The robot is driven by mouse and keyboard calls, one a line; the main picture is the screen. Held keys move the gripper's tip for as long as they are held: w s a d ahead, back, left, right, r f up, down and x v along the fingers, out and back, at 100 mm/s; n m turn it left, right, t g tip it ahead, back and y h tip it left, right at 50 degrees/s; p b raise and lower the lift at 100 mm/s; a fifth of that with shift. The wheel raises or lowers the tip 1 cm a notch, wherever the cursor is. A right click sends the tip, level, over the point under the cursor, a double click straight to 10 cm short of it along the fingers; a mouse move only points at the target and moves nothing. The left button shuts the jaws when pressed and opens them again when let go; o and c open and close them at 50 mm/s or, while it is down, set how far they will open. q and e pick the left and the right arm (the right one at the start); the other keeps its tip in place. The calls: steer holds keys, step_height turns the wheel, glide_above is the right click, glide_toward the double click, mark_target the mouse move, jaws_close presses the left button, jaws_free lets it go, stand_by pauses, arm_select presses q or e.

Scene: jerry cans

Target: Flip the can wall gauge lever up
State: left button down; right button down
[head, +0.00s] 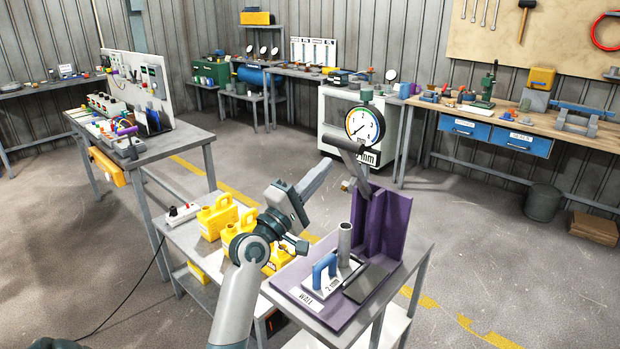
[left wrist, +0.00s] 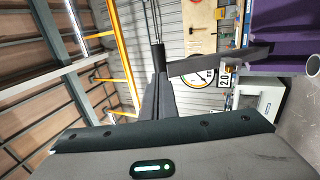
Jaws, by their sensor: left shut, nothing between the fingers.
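The wall gauge has a round white dial (head: 364,124) with a coloured scale, on top of a purple stand (head: 385,222). A grey lever (head: 343,145) sticks out to the left just below the dial, its free end slightly higher. In the left wrist view the lever (left wrist: 222,62) runs from the purple stand towards my fingers, with the dial (left wrist: 200,78) behind it. My left gripper (head: 326,164) is shut and empty, its tips just left of and below the lever in the head view. In the wrist view the fingertips (left wrist: 158,50) are close to the lever's free end; contact is unclear. My right gripper is out of view.
A white block with a blue handle (head: 325,270) and a grey tube (head: 345,240) stand on the gauge's base. Several yellow cans (head: 216,217) stand on the table at left, beneath my arm.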

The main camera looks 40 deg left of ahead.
mark_target(342, 147)
arm_select(q)
steer(key=shift+p+x, duration=0.7)
steer(key=shift+x, duration=1.65)
